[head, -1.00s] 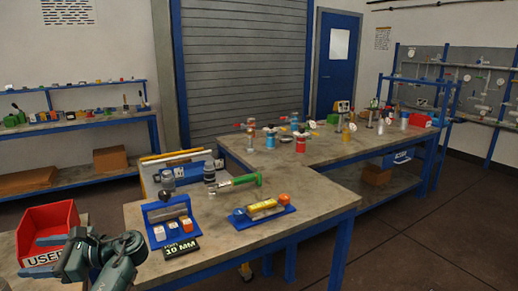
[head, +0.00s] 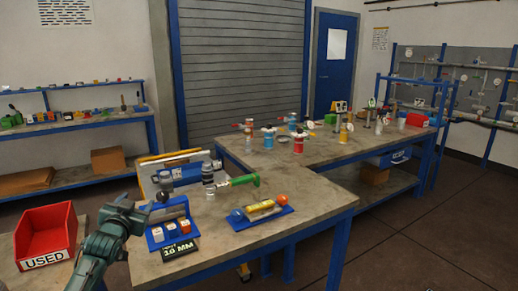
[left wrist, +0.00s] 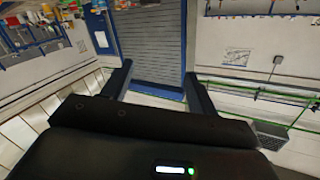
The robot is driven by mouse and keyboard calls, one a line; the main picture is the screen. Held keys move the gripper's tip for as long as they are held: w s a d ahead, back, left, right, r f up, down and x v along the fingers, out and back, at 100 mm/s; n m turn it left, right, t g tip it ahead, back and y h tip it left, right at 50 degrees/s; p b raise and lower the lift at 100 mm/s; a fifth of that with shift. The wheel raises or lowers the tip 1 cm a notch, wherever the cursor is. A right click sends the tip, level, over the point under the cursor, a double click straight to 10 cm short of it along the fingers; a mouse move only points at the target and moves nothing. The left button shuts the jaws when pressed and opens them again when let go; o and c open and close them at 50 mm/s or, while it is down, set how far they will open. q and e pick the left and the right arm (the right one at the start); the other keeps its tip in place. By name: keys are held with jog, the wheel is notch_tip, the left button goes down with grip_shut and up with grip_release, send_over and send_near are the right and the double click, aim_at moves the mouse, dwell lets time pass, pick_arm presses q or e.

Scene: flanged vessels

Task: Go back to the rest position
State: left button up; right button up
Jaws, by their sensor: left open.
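My left arm comes in at the lower left of the head view, with its wrist and left gripper (head: 124,204) between the red bin and the near workbench. The fingers are hard to make out there. In the left wrist view the left gripper (left wrist: 157,84) shows its two dark fingers apart with nothing between them. That view is tilted toward the grey shutter (left wrist: 151,42). My right gripper is not in view.
The empty red bin (head: 45,238) marked USED stands left of my arm. The near workbench (head: 300,237) holds a blue block stand (head: 172,224), a 10 MM sign (head: 180,249), a green-handled tool (head: 238,181) and a blue tray (head: 262,217). Flanged vessels stand on the far bench.

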pick_arm(q)
jog(key=s+d+f+g+h, duration=0.1)
jog(key=s+d+f+g, duration=0.1)
jog(key=s+d+f, duration=0.45)
jog(key=s+d+f+m+g+h, duration=0.15)
jog(key=s+d+f, duration=0.25)
jog(key=s+f, duration=0.55)
jog(key=s+d+f+g+h, duration=0.1)
jog(key=s+d+f+h, duration=0.1)
jog(key=s+d+f, duration=0.5)
jog(key=s+d+f+n+g, duration=0.1)
jog(key=s+d+f+g, duration=0.1)
jog(key=s, duration=1.4)
jog(key=shift+d+f+h, duration=0.3)
jog(key=shift+d+h, duration=0.05)
jog(key=shift+d, duration=0.25)
